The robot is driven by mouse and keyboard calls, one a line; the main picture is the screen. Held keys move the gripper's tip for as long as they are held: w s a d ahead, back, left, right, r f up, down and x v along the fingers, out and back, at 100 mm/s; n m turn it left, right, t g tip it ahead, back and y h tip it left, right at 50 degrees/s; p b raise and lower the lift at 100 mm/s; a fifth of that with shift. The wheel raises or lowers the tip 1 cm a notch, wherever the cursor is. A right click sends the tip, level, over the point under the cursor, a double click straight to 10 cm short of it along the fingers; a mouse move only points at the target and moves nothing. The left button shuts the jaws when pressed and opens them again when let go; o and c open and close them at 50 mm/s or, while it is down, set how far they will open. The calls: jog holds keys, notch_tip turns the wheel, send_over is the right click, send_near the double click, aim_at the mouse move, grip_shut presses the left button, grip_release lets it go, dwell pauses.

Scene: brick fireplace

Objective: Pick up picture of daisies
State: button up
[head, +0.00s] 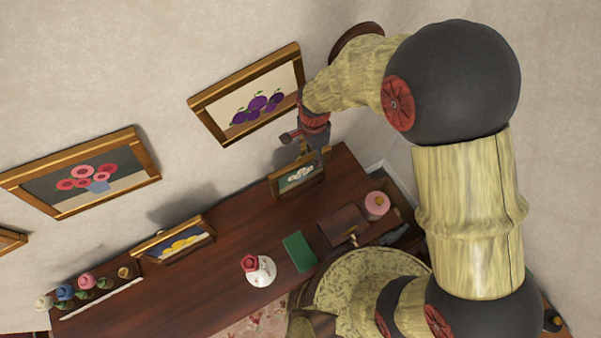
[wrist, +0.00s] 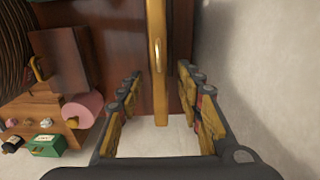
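The picture of daisies (head: 298,177), white flowers on dark green in a wood-and-gold frame, stands on the dark wooden mantel near its right end. My gripper (head: 308,150) is above it, pointing down, and partly covers its upper edge. In the wrist view, the top edge of the frame (wrist: 157,65) runs between my two open fingers (wrist: 163,105). There is a visible gap on each side, so the fingers are not closed on it.
A plum picture (head: 250,102) hangs on the wall behind.

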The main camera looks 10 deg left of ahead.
notch_tip(320, 180, down, 2)
jog(key=shift+c, duration=0.3)
grip_shut()
dwell(0.3)
